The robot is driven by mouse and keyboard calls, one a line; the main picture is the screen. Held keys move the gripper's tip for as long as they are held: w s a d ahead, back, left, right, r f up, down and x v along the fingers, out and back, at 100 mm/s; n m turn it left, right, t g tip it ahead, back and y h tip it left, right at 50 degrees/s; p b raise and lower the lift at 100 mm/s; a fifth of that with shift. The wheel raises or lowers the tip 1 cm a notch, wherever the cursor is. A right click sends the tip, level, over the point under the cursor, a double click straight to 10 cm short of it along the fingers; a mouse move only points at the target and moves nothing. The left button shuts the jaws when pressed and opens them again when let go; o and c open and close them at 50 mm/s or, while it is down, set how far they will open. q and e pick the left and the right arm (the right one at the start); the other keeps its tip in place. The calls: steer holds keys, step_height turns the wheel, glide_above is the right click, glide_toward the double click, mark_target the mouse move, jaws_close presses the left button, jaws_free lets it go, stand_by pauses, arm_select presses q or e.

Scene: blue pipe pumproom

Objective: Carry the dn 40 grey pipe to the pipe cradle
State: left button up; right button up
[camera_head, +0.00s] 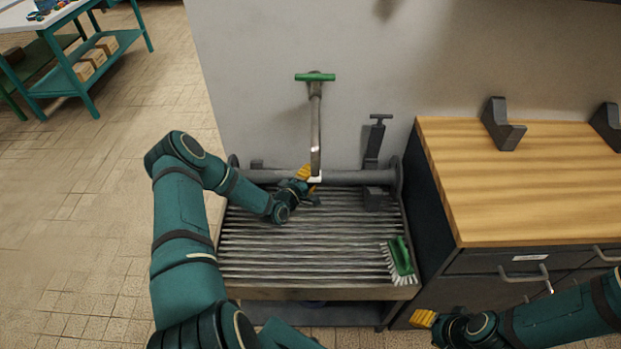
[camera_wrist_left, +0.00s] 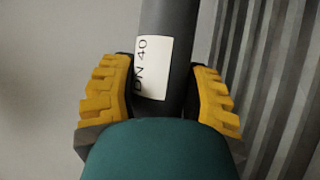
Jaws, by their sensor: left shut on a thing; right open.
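The grey pipe (camera_head: 355,178), with a disc-like flange at each end, lies along the back of the slatted rack. In the left wrist view the dark grey pipe (camera_wrist_left: 168,25) carries a white "DN 40" label. My left gripper (camera_head: 307,180) is shut on the pipe around its middle, with yellow finger pads on either side of it; the left wrist view shows this gripper (camera_wrist_left: 160,97) too. The pipe cradle appears as two dark angled supports (camera_head: 501,127) (camera_head: 607,125) on the wooden worktop. My right gripper (camera_head: 428,322) is open at lower right, partly hidden, away from the pipe.
A green-handled T-shaped tool (camera_head: 315,110) stands upright behind the pipe. A dark clamp-like tool (camera_head: 374,145) stands right of it. A green brush (camera_head: 400,260) lies on the rack slats (camera_head: 310,245). The worktop (camera_head: 545,190) is clear in front of the supports.

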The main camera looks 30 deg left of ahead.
arm_select(q)
steer(key=o, duration=1.3)
steer(key=shift+r, duration=0.1)
steer(key=shift+s, duration=0.35)
steer(key=s+r+p, duration=0.2)
steer(key=s, duration=0.9)
steer(key=d+f+m+g+h, duration=0.1)
steer(key=d+m+g+h, duration=0.45)
steer(key=d, duration=0.95)
steer(key=s+d+r+m+g, duration=0.1)
steer(key=s+d+m+g, duration=0.2)
steer(key=s+d+m, duration=0.1)
steer(key=s+d+r+m+g+y, duration=0.1)
steer(key=s+d+m+g, duration=0.2)
steer(key=s, duration=0.3)
steer(key=s+d+r+m+g+y, duration=0.1)
steer(key=s+d+m+g, duration=0.2)
steer(key=s+d+m, duration=0.2)
steer(key=shift+d, duration=0.4)
